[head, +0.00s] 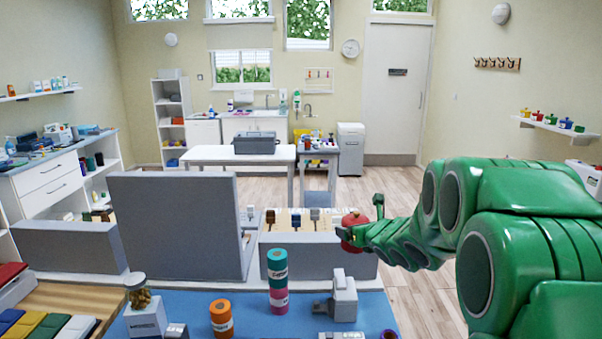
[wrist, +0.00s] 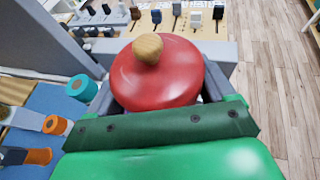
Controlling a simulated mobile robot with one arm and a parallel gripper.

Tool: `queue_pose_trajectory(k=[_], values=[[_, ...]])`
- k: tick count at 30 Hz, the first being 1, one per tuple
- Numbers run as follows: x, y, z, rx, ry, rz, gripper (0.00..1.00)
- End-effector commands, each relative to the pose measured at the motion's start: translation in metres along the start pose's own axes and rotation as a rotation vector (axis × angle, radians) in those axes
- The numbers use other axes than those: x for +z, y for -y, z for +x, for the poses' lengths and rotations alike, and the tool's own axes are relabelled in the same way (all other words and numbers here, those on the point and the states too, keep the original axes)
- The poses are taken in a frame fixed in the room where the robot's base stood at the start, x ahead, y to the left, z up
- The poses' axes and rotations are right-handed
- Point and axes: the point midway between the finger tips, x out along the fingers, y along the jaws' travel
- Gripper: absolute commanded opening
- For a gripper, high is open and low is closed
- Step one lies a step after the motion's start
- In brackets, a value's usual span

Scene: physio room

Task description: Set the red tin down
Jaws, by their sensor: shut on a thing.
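The red tin (wrist: 157,88) has a round red lid with a wooden knob and fills the middle of the wrist view. My gripper (wrist: 158,100) is shut on it; the finger ends are mostly hidden beneath the lid. In the head view the red tin (head: 354,232) is at the end of my green arm, partly covered by my gripper (head: 366,232). It appears in front of or above the grey panel near the blue-topped table (head: 250,310). I cannot tell its exact height or whether it touches anything.
A grey upright panel (head: 175,228) rises behind. Wooden floor (head: 405,300) is open at right.

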Motion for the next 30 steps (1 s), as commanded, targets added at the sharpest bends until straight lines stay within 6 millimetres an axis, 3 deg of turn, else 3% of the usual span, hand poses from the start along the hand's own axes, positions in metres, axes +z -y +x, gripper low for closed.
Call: queue_pose_trajectory(k=[17,20,28,30], values=[[0.001,0.000,-0.001,-0.001,-0.002,0.000,0.32],[0.008,-0.001,-0.003,0.001,0.002,0.001,0.32],[0.051,-0.001,-0.021,0.000,0.003,0.000,0.32],[0.055,-0.015,-0.016,0.035,0.002,-0.013,0.32]])
